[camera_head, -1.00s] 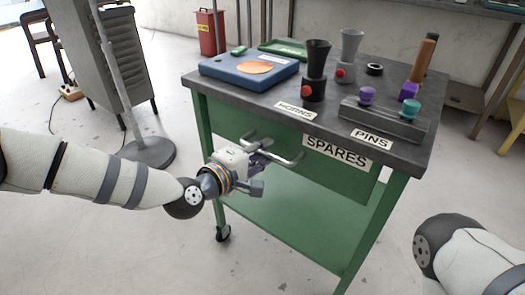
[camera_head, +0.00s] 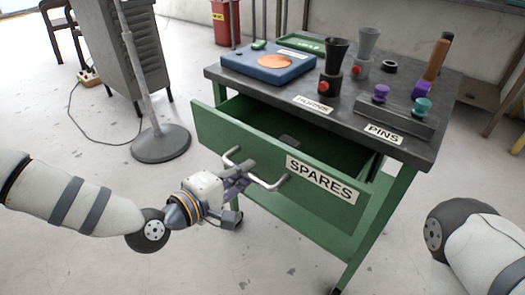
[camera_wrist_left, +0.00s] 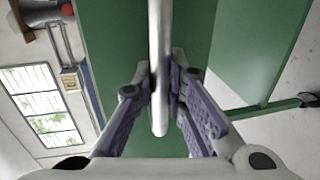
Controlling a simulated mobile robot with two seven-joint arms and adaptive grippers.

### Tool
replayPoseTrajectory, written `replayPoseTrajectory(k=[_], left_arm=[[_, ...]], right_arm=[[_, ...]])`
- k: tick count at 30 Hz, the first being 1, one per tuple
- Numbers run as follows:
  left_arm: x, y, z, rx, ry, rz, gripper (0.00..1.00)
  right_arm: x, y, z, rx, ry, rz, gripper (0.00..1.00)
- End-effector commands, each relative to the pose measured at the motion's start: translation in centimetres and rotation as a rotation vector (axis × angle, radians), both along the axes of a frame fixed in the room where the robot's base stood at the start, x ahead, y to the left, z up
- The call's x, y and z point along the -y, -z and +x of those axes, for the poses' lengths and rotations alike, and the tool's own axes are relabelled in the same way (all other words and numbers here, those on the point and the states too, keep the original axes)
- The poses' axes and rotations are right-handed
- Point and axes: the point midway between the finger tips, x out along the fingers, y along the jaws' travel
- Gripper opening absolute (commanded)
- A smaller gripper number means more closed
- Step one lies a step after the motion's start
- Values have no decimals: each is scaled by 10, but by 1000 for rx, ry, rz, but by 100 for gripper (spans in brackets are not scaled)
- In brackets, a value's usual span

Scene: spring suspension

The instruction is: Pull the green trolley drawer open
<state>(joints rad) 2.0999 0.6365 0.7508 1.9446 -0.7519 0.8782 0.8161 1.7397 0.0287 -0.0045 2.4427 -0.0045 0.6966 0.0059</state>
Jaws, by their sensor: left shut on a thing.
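The green drawer (camera_head: 225,133) of the trolley (camera_head: 413,152) stands well out from under the dark top, and its inside shows. A label reading SPARES is on its front. My left gripper (camera_head: 245,172) is shut on the drawer's metal bar handle (camera_head: 272,184), at the handle's left part. In the left wrist view the handle bar (camera_wrist_left: 159,70) runs between the two purple-padded fingers (camera_wrist_left: 160,98), with the green drawer front behind it. A small dark thing lies inside the drawer, too unclear to name. My right arm shows at the lower right; its gripper is out of view.
On the trolley top are a blue box (camera_head: 268,66) with an orange disc, a black horn (camera_head: 333,70), a grey horn (camera_head: 366,50) and a pin rack (camera_head: 395,118). A round stand base (camera_head: 160,143) is on the floor at left. Floor in front is clear.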

Motion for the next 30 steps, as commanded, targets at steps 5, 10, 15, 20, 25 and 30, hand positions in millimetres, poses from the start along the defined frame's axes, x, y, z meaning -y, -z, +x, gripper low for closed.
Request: replayPoseTrajectory(k=[5,10,15,20,25,30], left_arm=[[-27,-4,-34,3,-4,-1,0],[-45,-3,-60,3,-4,-1,0],[-57,-2,-77,4,-4,-1,0],[-63,-2,-86,4,-3,-1,0],[-65,-1,-88,5,-2,0,0],[-65,-1,-89,5,-2,0,0]], right_arm=[[0,-10,6,20,0,-1,40],[0,-15,9,29,0,0,40],[0,-18,11,36,0,0,40],[0,-19,12,38,0,0,40],[0,-19,12,39,0,0,40],[0,-19,12,39,0,0,40]])
